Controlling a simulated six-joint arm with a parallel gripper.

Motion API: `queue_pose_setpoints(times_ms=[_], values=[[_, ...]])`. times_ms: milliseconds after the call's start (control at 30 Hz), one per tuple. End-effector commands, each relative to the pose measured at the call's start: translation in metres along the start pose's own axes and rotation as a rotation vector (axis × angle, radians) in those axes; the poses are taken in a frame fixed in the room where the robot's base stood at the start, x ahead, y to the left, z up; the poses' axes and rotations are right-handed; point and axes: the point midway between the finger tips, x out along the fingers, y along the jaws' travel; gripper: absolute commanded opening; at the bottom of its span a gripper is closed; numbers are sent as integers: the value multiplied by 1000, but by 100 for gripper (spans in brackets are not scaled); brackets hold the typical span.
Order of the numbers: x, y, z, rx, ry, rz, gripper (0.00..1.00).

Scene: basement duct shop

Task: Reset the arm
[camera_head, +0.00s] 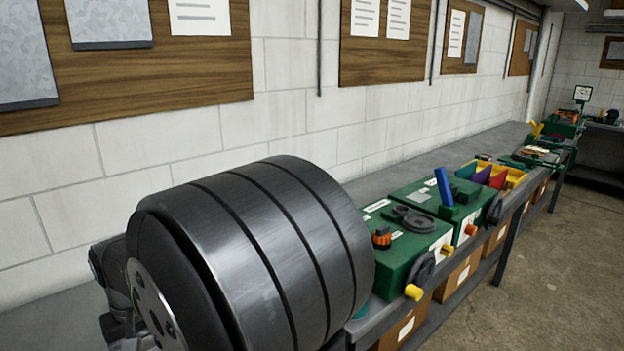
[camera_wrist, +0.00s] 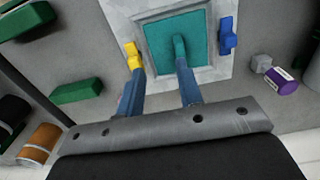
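In the wrist view my gripper (camera_wrist: 158,75) is open. Its two blue fingers stand apart with a clear gap, and I see nothing held between them. Beyond the fingertips is a teal square panel (camera_wrist: 203,40) in a pale grey frame. A yellow piece (camera_wrist: 133,57) shows at the left fingertip and a teal piece (camera_wrist: 180,48) at the right one; I cannot tell whether either touches the fingers. A blue piece (camera_wrist: 227,36) sits at the panel's right edge. In the head view a large dark cylindrical part of my arm fills the lower left, and my gripper is not visible.
The wrist view shows a purple cylinder (camera_wrist: 284,82), a grey cube (camera_wrist: 261,63), a green block (camera_wrist: 77,91) and an orange-brown cylinder (camera_wrist: 39,142). In the head view, green boxes (camera_head: 408,250) with knobs and a divided yellow tray (camera_head: 516,177) line the bench (camera_head: 400,167) along the wall.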

Motion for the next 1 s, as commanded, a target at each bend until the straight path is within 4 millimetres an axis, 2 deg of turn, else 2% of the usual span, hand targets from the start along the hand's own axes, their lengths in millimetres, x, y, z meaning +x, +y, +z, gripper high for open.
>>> queue_pose_setpoints(times_ms=[200, 533, 567, 1000], values=[[-23, 36, 14, 5, 3, 0, 33], [-52, 81, 33, 4, 1, 0, 33], [-53, 81, 33, 1, 0, 0, 33], [-34, 10, 10, -6, -2, 0, 33]])
